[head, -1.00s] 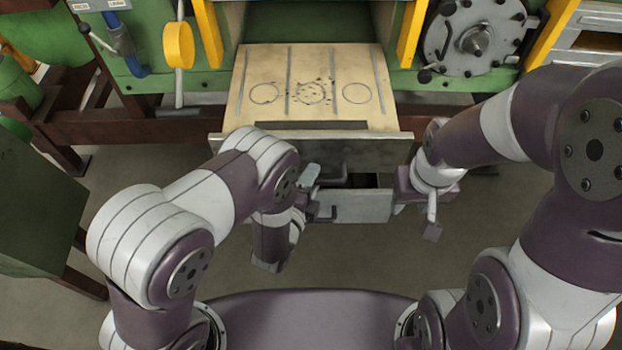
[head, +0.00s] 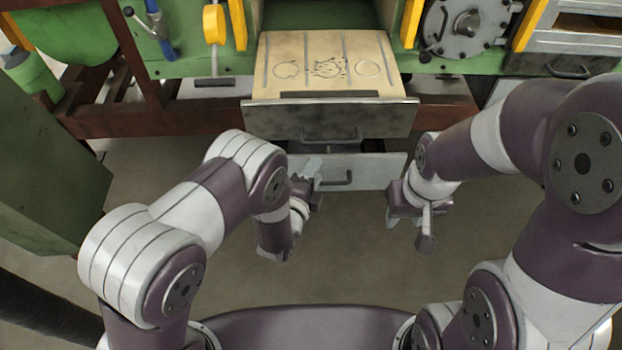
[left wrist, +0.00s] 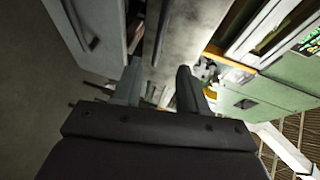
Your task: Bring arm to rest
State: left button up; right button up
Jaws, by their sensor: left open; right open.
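My left gripper (head: 312,180) is in front of the lower grey drawer (head: 365,172) in the head view, apart from its handle as far as I can tell. In the left wrist view its two fingers (left wrist: 157,85) stand apart with nothing held between them. My right gripper (head: 422,215) hangs at the right of the drawers, open and empty, over the floor. Both arms are bent forward in front of my body.
A grey round hatch (head: 468,28) is at the upper right. A green panel (head: 45,160) stands at the left. Bare floor (head: 350,255) lies between my arms.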

pick_arm(q)
jog(key=shift+w+f, duration=0.1)
jog(key=shift+w, duration=0.1)
jog(key=shift+s, duration=0.1)
jog(key=s+a+f+n+g+y, duration=0.4)
jog(key=s+a+f+n+g, duration=0.25)
jog(key=s+n+g, duration=0.3)
jog(key=s+a+r+n+g, duration=0.1)
jog(key=s+a+r+n, duration=0.1)
jog(key=a+r+n, duration=0.2)
jog(key=s+a+r+n+g+y, duration=0.1)
jog(key=s+a+r+n, duration=0.2)
jog(key=r, duration=0.5)
jog(key=s+a+r+n+g+y, duration=0.1)
jog(key=s+a+r+n, duration=0.1)
jog(key=a+r+n, duration=0.3)
jog(key=shift+s+a+r+g, duration=0.4)
jog(key=shift+a+r, duration=0.1)
jog(key=shift+a, duration=0.5)
jog(key=shift+s, duration=0.15)
